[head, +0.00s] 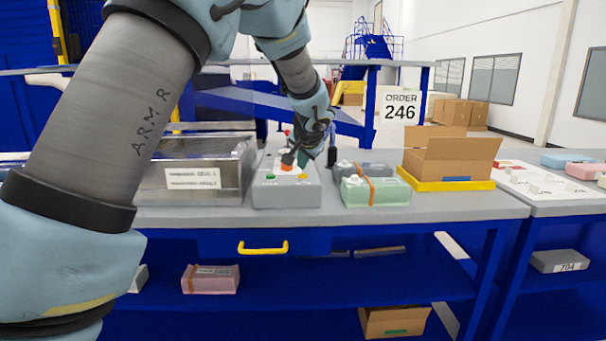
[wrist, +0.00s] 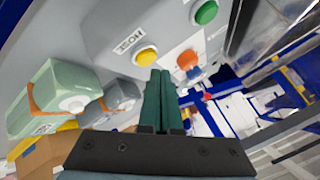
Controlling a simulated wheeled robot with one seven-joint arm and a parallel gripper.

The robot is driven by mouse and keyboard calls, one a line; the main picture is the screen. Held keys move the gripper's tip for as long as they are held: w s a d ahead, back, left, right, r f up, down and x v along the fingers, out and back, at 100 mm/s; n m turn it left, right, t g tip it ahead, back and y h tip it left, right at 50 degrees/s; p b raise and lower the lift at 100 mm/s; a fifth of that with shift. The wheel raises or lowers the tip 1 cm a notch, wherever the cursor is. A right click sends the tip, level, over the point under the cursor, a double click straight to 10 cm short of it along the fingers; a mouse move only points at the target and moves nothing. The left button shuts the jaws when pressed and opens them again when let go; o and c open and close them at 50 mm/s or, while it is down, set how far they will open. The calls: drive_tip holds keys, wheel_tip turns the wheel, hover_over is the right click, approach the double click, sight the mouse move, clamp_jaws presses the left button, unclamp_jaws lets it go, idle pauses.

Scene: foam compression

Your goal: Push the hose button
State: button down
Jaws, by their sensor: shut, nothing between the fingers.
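A grey control box (head: 285,196) stands on the bench. It has a green button (head: 270,177) at front left, a yellow button (head: 303,177) at front right and an orange knob behind them. In the wrist view the yellow button (wrist: 146,56) lies just beyond my fingertips, beside a small label (wrist: 130,40) too tilted to read surely. The orange knob (wrist: 188,60) and green button (wrist: 206,12) show to the right of it. My gripper (wrist: 160,74) is shut and empty, its green fingers together near the yellow button. Contact cannot be told.
A lidded metal-and-clear case (head: 190,165) stands left of the box. Strapped green (head: 375,192) and grey packs sit close on its right. An open carton (head: 450,158) rests on a yellow tray farther right. The bench's front strip is clear.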

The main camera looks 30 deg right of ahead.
sight(302, 178)
wheel_tip(302, 178, up, 6)
drive_tip(key=p, duration=0.3)
drive_tip(key=shift+p, duration=0.35)
idle(0.4)
drive_tip(key=s+a+f+n+g+y, duration=0.1)
drive_tip(key=a+f+n+g, duration=0.15)
drive_tip(key=a, duration=0.95)
drive_tip(key=a+f+n+g+y, duration=0.1)
drive_tip(key=a+f+n+y, duration=0.2)
drive_tip(key=a, duration=1)
drive_tip(key=s+a+f+n+g, duration=0.1)
drive_tip(key=s+a+f+n, duration=0.2)
drive_tip(key=s+a, duration=0.5)
drive_tip(key=s+a+f+n+g+h, duration=0.1)
drive_tip(key=s+a+f+n+g, duration=0.1)
drive_tip(key=s+a, duration=0.7)
wheel_tip(302, 178, down, 2)
drive_tip(key=shift+s+a+f+n, duration=0.3)
drive_tip(key=shift+a+n, duration=0.25)
drive_tip(key=shift+a, duration=0.5)
